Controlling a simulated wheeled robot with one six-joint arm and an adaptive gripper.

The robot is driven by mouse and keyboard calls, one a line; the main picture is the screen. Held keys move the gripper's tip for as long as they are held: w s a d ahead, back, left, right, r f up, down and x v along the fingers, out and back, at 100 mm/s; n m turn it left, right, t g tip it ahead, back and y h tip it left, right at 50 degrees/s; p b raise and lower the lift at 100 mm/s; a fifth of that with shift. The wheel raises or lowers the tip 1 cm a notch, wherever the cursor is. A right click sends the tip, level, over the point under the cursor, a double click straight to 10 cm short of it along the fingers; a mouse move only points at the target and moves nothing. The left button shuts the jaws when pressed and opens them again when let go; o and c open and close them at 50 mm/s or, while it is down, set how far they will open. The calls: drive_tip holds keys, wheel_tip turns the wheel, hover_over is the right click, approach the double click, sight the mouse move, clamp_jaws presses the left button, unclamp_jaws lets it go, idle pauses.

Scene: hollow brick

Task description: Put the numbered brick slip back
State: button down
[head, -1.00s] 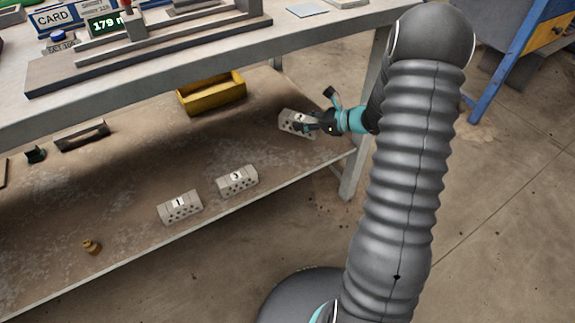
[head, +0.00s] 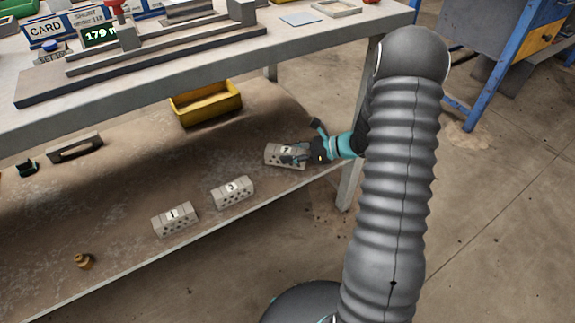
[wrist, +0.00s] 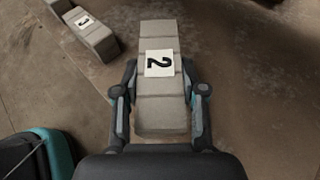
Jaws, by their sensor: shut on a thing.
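A grey brick slip with a white label "2" (wrist: 153,95) is between the fingers of my gripper (wrist: 160,105) in the wrist view. The gripper is shut on its near end, one finger on each long side. In the head view the same brick (head: 280,155) is at the right end of the lower shelf (head: 150,183), with my gripper (head: 300,156) at its right end. I cannot tell whether it touches the shelf. A brick labelled "3" (head: 233,192) and one labelled "1" (head: 174,219) stand on the shelf to its lower left, with holes in their front faces.
A yellow bin (head: 206,105) sits farther back on the shelf. A small brass-coloured piece (head: 84,261) lies at the front left. A table leg (head: 352,175) stands close to my arm, and the bench top (head: 300,40) is above. The shelf between bin and bricks is clear.

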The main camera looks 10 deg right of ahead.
sight(288, 166)
drive_tip(key=shift+s+a+f, duration=0.1)
drive_tip(key=shift+a+f, duration=0.2)
drive_tip(key=shift+a, duration=0.25)
drive_tip(key=shift+f, duration=2)
drive_tip(key=shift+f, duration=0.1)
drive_tip(key=shift+f, duration=0.1)
drive_tip(key=c, duration=0.7)
unclamp_jaws()
drive_tip(key=shift+o, duration=0.2)
